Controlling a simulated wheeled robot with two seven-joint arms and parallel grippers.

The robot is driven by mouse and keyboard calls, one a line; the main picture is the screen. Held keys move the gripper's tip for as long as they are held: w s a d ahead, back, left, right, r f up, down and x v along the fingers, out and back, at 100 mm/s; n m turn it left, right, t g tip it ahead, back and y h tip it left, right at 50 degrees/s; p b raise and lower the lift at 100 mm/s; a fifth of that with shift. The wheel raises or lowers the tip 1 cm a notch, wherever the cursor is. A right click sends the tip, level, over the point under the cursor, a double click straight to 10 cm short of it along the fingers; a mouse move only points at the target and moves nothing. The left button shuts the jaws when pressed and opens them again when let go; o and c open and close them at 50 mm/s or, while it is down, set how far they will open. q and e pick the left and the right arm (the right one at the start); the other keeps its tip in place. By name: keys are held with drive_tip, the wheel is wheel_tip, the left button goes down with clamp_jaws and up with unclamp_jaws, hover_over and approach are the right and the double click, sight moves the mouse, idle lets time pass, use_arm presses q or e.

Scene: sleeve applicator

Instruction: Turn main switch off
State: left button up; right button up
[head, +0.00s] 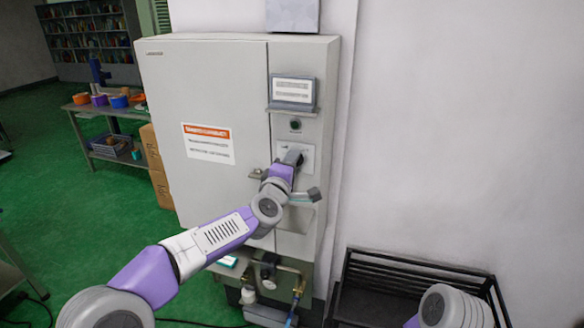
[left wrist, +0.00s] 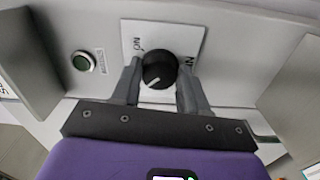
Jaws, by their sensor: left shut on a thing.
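The main switch is a round black knob (left wrist: 160,70) on a white plate (left wrist: 190,36) on the front of the grey cabinet. A white mark on the knob points to the lower left in the left wrist view. Lettering stands on the plate on both sides of the knob, too small to read surely. My left gripper (left wrist: 160,82) has one finger on each side of the knob and is shut on it. In the head view my left gripper (head: 292,158) reaches the plate (head: 308,161) and hides most of the knob. My right gripper is out of view.
The grey cabinet (head: 225,85) has a green round button (head: 295,124) and a small display (head: 293,91) above the switch. A grey handle (head: 305,197) juts out below. A black rack (head: 415,275) stands at the lower right. A workbench (head: 95,106) is at the left.

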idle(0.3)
use_arm(q)
drive_tip(key=o, duration=1.1)
drive_tip(key=shift+c, duration=0.2)
drive_tip(key=shift+s, duration=0.1)
drive_tip(key=b+v, duration=0.1)
drive_tip(key=v, duration=0.6)
drive_tip(key=shift+s, duration=0.2)
